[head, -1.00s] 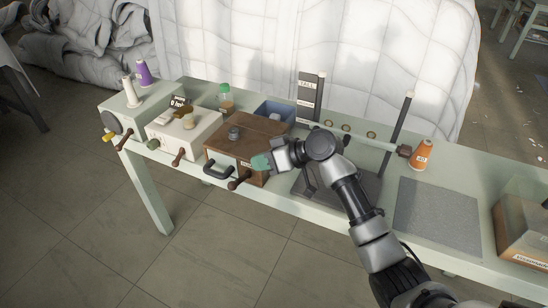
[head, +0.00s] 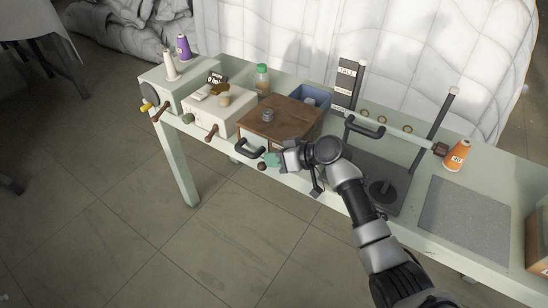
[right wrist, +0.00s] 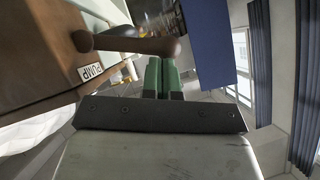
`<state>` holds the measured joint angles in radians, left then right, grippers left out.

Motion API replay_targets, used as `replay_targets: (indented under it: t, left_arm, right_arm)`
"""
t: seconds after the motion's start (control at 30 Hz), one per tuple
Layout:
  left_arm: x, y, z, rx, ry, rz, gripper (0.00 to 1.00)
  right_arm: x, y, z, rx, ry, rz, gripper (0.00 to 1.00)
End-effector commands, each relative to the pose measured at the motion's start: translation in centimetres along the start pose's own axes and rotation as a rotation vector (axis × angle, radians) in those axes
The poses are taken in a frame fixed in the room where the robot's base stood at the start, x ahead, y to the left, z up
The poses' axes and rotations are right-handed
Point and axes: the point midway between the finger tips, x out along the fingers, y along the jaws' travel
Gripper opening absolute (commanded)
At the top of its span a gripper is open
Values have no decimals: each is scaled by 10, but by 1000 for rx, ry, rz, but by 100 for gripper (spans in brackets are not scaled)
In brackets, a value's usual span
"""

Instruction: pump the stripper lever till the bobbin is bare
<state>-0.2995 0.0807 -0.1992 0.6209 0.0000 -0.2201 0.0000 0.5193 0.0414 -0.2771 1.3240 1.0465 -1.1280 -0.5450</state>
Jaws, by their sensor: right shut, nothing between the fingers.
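The wooden box (head: 278,118) stands mid-table with a small grey cylindrical piece (head: 268,115) on top; I cannot tell if that is the bobbin or if thread is on it. Its lever, brown with rounded ends, shows at the box front by its knob (head: 262,166). In the right wrist view the lever (right wrist: 125,43) lies crosswise beside a PUMP label (right wrist: 91,73). My right gripper (head: 270,158) is shut and empty, its green fingertips (right wrist: 158,72) right at the lever's knob end; contact is unclear. My left gripper is out of view.
A black handle (head: 249,149) sticks out left of the lever. A white box (head: 220,110) with a crank stands left. A blue bin (head: 311,99) is behind. Right are an upright frame (head: 433,130), an orange cone (head: 457,156) and a grey mat (head: 468,218).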

Motion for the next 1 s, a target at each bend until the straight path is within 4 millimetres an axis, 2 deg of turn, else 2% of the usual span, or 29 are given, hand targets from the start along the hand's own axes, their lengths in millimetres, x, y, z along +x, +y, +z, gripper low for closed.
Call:
replay_targets:
  t: [0.57,1.0]
  left_arm:
    - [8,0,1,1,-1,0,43]
    - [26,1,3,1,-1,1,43]
  right_arm:
    - [6,-3,11,-108,-2,61,0]
    - [20,-5,37,-403,-2,229,0]
